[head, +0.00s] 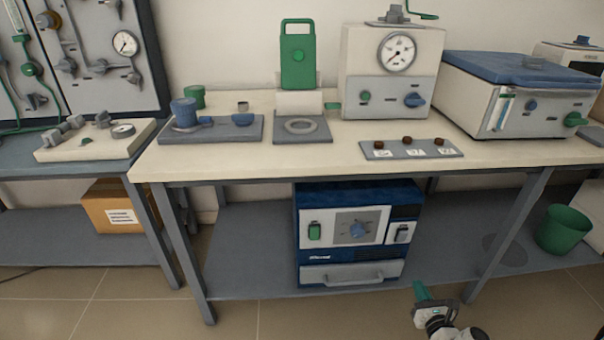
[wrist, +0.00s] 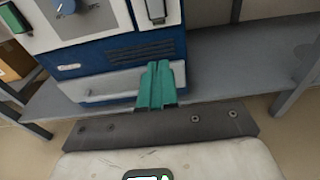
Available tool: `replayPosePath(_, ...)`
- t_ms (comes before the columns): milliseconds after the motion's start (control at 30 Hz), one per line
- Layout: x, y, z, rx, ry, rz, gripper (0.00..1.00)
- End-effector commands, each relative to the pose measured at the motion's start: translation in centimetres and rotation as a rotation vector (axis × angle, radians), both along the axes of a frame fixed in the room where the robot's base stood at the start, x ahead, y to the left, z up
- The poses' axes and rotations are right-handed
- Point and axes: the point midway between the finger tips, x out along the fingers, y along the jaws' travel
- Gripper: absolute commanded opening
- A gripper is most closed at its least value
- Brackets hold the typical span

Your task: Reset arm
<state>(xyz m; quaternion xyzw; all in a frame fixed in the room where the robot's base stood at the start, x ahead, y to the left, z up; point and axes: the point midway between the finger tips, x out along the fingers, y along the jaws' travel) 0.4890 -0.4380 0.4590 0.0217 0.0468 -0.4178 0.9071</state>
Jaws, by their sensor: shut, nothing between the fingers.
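My gripper (head: 421,290) is low in front of the bench at the bottom right of the head view. Its teal fingers are together with nothing between them. In the wrist view the shut fingers (wrist: 157,84) overlap the front of the blue and white furnace. That furnace (head: 357,235) stands on the lower shelf, with a green switch, a dial and a handle bar (head: 350,274) on its front. The furnace front also shows in the wrist view (wrist: 110,60). Whether the fingers touch it cannot be told, but in the head view they look apart from it.
The bench top (head: 240,165) above holds a white gauge unit (head: 392,70), a blue-lidded box (head: 520,95), a green-handled press (head: 299,60) and a plate with several knobs (head: 412,149). Bench legs (head: 505,235) flank the shelf. A green bin (head: 563,230) is at right. The floor in front is clear.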

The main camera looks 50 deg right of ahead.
Motion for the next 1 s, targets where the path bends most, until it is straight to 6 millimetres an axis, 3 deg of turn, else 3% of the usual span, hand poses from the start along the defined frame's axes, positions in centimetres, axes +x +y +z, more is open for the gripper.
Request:
replayPosePath(133,0.1,0.0,0.0,-0.002,0.002,0.003,0.0)
replayPosePath(267,3.2,2.2,0.5,-0.084,0.105,0.149,0.0)
replayPosePath(367,7.4,6.2,0.9,-0.229,0.263,0.376,0.0)
replayPosePath(500,12.7,14.5,1.0,-0.537,0.521,0.796,0.0)
replayPosePath(600,14.5,21.2,0.7,-0.817,0.697,1.127,0.0)
replayPosePath(700,14.4,27.0,0.5,-1.122,0.842,1.446,0.0)
replayPosePath(800,12.9,31.4,0.8,-1.439,0.957,1.737,0.0)
replayPosePath(900,10.8,34.0,1.6,-1.729,1.04,1.98,0.0)
replayPosePath(1000,8.8,35.2,2.9,-1.96,1.097,2.162,0.0)
